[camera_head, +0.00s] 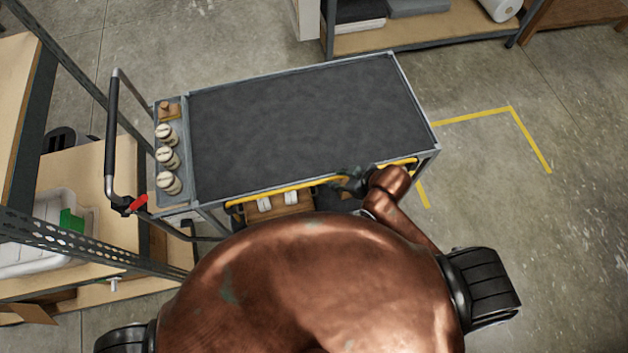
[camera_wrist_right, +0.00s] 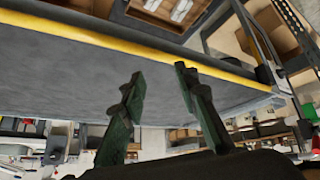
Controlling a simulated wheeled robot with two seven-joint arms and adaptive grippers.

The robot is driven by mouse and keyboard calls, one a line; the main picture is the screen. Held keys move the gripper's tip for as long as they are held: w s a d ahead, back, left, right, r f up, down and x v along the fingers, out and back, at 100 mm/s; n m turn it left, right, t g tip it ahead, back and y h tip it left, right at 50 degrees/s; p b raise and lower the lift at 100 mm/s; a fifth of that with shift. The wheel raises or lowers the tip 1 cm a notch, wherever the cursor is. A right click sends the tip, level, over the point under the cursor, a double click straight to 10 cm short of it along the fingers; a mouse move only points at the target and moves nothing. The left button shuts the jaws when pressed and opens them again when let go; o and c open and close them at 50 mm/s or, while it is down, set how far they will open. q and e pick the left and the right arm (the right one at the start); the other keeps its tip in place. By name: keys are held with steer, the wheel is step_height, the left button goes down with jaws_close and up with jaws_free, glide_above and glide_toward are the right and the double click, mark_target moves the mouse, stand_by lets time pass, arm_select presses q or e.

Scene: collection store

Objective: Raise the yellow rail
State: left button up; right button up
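The yellow rail (camera_head: 285,188) runs along the near long side of a grey cart (camera_head: 290,120), just below the edge of its dark top. In the right wrist view the yellow rail (camera_wrist_right: 110,40) crosses the upper part of the picture at a slant. My right gripper (camera_head: 346,183) is at the rail's right half in the head view and hides part of it. In the wrist view the right gripper's fingers (camera_wrist_right: 158,80) are apart, with nothing visible between them, and the rail lies beyond their tips. My left gripper is not in view.
Several white-topped jars (camera_head: 167,157) stand in the cart's left end tray. A black push handle (camera_head: 111,130) rises at the left, beside a metal rack. A wooden box (camera_head: 283,203) shows under the rail. Floor right of the cart is clear, with yellow tape (camera_head: 475,115).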

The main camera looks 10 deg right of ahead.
mark_target(311, 184)
steer(key=w+a+r+n+g+y, duration=0.2)
steer(key=a+r+n, duration=0.1)
steer(key=a+n, duration=0.45)
steer(key=f, duration=0.2)
steer(key=f+n+g+h, duration=0.1)
steer(key=f, duration=0.2)
steer(key=f+n+g, duration=0.1)
steer(key=f, duration=0.1)
steer(key=shift+w+f+n+h+b, duration=0.25)
steer(key=shift+w+f+h+b, duration=0.05)
steer(key=shift+w+f+b, duration=0.1)
jaws_close()
stand_by(0.3)
